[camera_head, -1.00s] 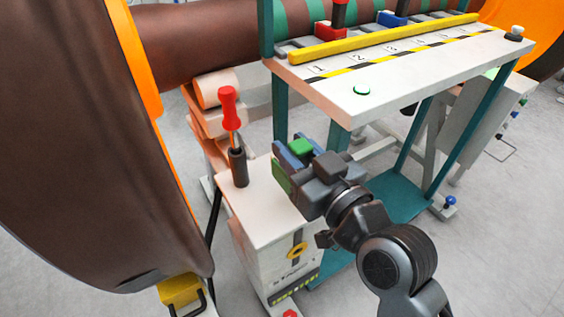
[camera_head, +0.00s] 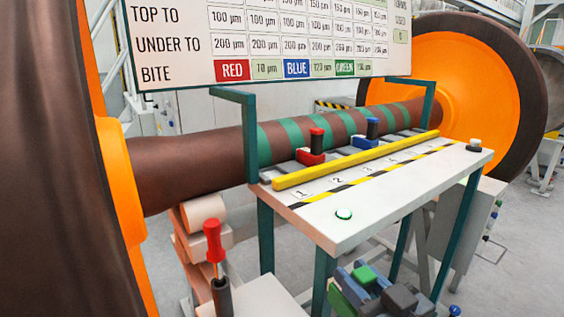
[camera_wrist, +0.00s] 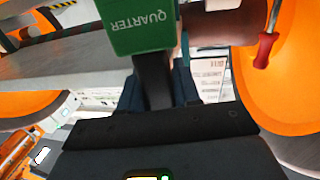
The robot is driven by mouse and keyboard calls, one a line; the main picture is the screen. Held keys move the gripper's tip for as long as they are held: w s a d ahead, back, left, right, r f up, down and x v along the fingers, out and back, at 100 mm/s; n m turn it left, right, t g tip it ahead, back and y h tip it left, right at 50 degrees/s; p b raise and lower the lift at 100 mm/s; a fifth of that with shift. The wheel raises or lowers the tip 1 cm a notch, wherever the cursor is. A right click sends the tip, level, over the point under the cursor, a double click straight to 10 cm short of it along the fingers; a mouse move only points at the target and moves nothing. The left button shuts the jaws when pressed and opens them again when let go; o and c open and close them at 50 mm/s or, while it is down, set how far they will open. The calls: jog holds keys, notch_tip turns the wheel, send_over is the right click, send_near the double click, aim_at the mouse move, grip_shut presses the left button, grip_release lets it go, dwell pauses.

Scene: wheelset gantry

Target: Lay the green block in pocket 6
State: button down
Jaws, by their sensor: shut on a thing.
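My gripper (camera_head: 368,292) is at the bottom of the head view, in front of the gantry shelf's near edge. It is shut on the stem of the green block (camera_head: 342,302), whose green cap (camera_head: 364,273) shows between the blue fingers. In the wrist view the green block (camera_wrist: 138,25) bears the word QUARTER and is held clear of the shelf. The gantry shelf (camera_head: 395,205) has a row of pockets behind a yellow bar (camera_head: 360,160). Labels 1, 2 and 3 are readable from the left; the labels farther right, pocket 6 among them, are too small to read.
A red block (camera_head: 309,157) and a blue block (camera_head: 364,142) stand in the row. A red-handled screwdriver (camera_head: 213,240) stands at lower left. Teal posts and the large wheels flank the shelf.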

jog(key=s+d+f+m+h, duration=0.1)
jog(key=s+d+f+h, duration=0.1)
jog(key=f, duration=0.6)
jog(key=s+d+f+m+t+h+p, duration=0.1)
jog(key=d+f+m+h, duration=0.1)
jog(key=f, duration=0.6)
jog(key=s+d+f+m+h+p, duration=0.1)
jog(key=s+d+f+h, duration=0.1)
jog(key=d+f, duration=0.3)
notch_tip(320, 180, down, 4)
jog(key=shift+s+m+t+h, duration=0.3)
jog(key=shift+s+m+h, duration=0.1)
jog(key=shift+h, duration=0.3)
jog(key=shift+w, duration=0.1)
